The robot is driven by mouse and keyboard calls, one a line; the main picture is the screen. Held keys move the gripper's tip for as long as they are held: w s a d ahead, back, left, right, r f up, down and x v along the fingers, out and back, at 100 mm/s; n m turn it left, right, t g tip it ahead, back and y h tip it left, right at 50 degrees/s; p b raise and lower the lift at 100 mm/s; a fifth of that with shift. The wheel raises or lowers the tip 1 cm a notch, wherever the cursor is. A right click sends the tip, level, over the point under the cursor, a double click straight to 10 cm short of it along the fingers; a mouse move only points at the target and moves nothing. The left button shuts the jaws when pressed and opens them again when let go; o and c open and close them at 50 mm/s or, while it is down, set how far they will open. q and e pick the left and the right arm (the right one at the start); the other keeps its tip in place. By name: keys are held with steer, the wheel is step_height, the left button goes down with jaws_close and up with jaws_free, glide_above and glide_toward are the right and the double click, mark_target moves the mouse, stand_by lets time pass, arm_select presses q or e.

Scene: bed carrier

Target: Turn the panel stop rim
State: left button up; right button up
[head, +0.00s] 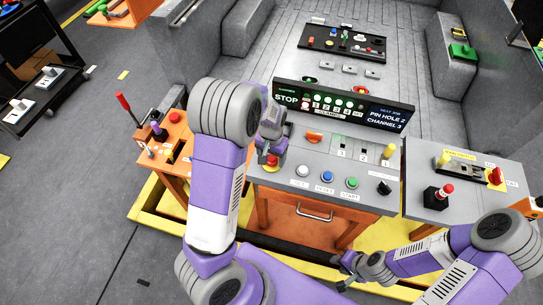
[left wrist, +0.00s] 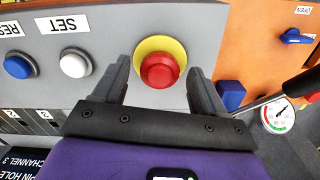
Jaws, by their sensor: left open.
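The panel stop is a red mushroom button (left wrist: 160,70) on a round yellow rim (left wrist: 150,46), set in the grey panel top. In the left wrist view my left gripper (left wrist: 160,78) is open, with one finger on each side of the button. The fingers look apart from the rim; their height over the panel is hard to judge. In the head view the left gripper (head: 270,148) reaches down over the red button (head: 271,160), hiding most of the rim. My right gripper (head: 344,272) is low in front of the console, too small to read its opening.
Blue and white buttons (left wrist: 74,62) sit beside the stop. The display (head: 345,104) stands behind it. An orange side console (head: 170,150) with levers is at the left, and a grey one (head: 465,200) at the right. A gauge (left wrist: 278,114) lies beyond one finger.

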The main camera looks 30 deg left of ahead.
arm_select(q)
steer(key=shift+w, duration=0.1)
steer(key=shift+c, duration=1)
steer(key=c, duration=0.9)
steer(key=shift+o, duration=0.2)
steer(key=shift+m, duration=0.4)
steer(key=m, duration=0.3)
steer(key=shift+m, duration=2.1)
